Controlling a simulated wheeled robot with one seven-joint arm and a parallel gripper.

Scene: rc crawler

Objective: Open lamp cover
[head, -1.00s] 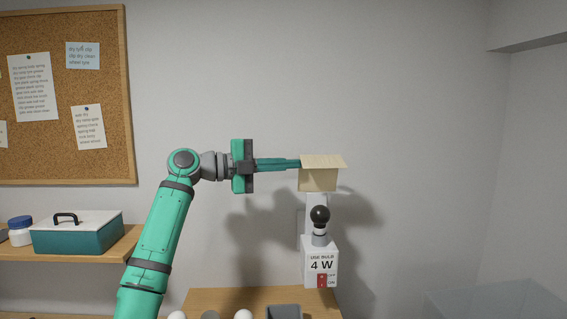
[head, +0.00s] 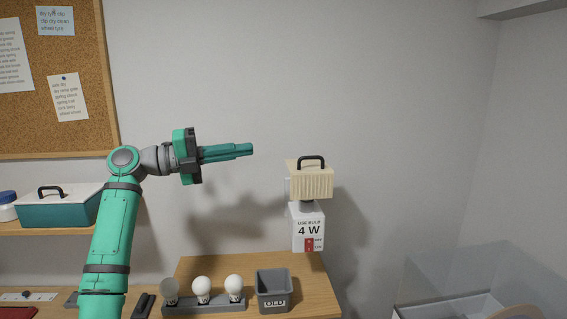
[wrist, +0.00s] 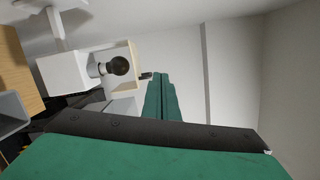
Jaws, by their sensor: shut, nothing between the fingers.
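The lamp stands against the wall, its white base (head: 308,228) marked "USE BULB 4 W" with a red switch. The cream ribbed lamp cover (head: 311,187), with a dark handle (head: 311,159) on top, sits low over the socket and hides the bulb in the head view. In the wrist view the dark bulb (wrist: 118,66) shows, with the cream cover edge (wrist: 134,60) around its far end. I cannot tell whether the cover is fully seated. My gripper (head: 250,149) is shut and empty, left of the cover and slightly above it, not touching it. Its green fingers show in the wrist view (wrist: 158,80).
A clear-sided box (head: 470,275) stands at lower right. A teal box (head: 58,209) sits on a left shelf. Wall space above the lamp is clear.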

